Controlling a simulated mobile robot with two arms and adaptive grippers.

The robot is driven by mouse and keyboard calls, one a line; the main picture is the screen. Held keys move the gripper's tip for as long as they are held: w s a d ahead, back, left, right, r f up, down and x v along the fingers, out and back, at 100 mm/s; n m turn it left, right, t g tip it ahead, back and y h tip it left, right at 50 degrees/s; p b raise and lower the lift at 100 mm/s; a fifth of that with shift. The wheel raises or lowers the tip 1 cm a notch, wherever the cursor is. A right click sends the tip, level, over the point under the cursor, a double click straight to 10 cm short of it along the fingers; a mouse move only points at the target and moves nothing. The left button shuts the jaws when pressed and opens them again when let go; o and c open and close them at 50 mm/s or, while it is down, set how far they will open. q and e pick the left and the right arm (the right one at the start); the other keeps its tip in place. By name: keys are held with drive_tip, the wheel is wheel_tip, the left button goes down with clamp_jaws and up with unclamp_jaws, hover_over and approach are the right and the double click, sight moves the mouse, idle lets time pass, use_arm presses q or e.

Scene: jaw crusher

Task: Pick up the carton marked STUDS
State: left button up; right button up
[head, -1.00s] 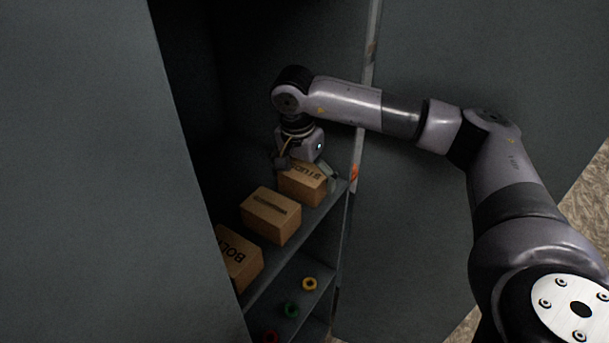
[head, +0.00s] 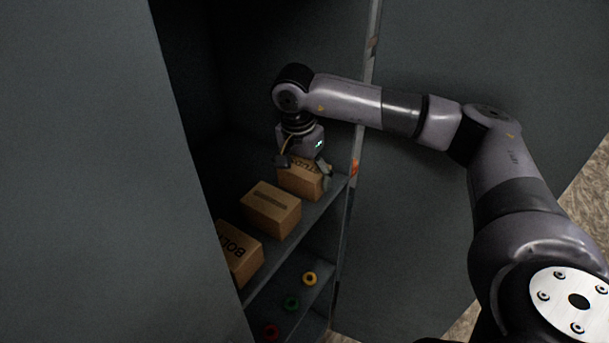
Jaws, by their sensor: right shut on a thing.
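The brown STUDS carton (head: 304,182) is at the far right end of the cabinet's upper shelf, its lettering partly covered by my right gripper. My right gripper (head: 305,171) reaches down from above with a finger at each side of the carton, shut on it. The carton appears at shelf level; I cannot tell whether it touches the shelf. My left gripper is not in view.
A carton with a dark strip (head: 271,208) and a carton marked BOLT (head: 238,252) stand nearer on the same shelf (head: 290,243). Yellow (head: 310,278), green (head: 292,303) and red (head: 270,331) rings lie below. Cabinet panels (head: 95,170) flank the opening.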

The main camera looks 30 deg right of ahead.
drive_tip(key=c, duration=0.4)
drive_tip(key=shift+c, duration=0.2)
